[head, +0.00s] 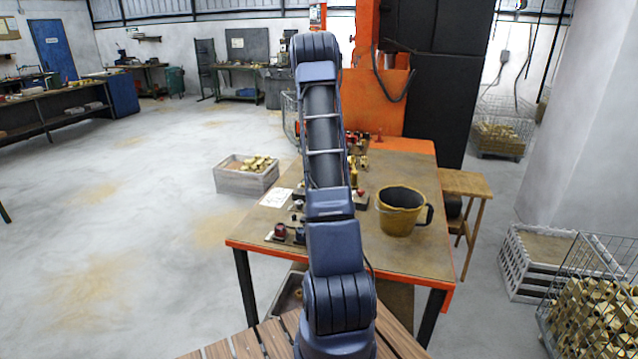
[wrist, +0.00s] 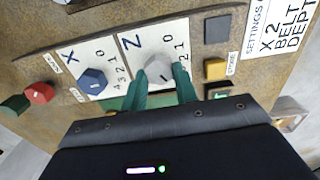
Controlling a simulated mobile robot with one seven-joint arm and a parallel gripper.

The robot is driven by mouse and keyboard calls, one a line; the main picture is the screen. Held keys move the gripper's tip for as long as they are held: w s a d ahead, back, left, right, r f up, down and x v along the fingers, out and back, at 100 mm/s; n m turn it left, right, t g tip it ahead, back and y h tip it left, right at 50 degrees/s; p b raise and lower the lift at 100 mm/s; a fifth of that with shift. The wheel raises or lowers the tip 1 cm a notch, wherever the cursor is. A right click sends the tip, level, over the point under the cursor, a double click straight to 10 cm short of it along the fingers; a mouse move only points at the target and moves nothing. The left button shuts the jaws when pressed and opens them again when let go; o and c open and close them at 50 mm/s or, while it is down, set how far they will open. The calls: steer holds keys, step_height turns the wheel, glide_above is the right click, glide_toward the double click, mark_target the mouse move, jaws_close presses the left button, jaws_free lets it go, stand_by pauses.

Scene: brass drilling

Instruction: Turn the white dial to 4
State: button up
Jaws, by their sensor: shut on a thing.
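The white dial (wrist: 158,70) sits on a white panel marked Z in the wrist view, with a dark pointer line on its face. The numbers 2, 1 and 0 show to its right; the rest of its scale is hidden behind the dial and fingers. I cannot tell which number it points to. My gripper (wrist: 160,80) has its two green fingers on either side of the dial and is shut on it. In the head view my arm covers the gripper and the dial.
Left of the dial are a blue dial (wrist: 93,81) marked X, a red knob (wrist: 39,93) and a green knob (wrist: 14,104). A black button (wrist: 217,29) and a yellow button (wrist: 215,69) are to the right. A bucket (head: 398,222) stands on the workbench (head: 400,262).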

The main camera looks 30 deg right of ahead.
steer(key=o, duration=1)
step_height(320, 180, up, 11)
steer(key=shift+f, duration=0.1)
stand_by(0.5)
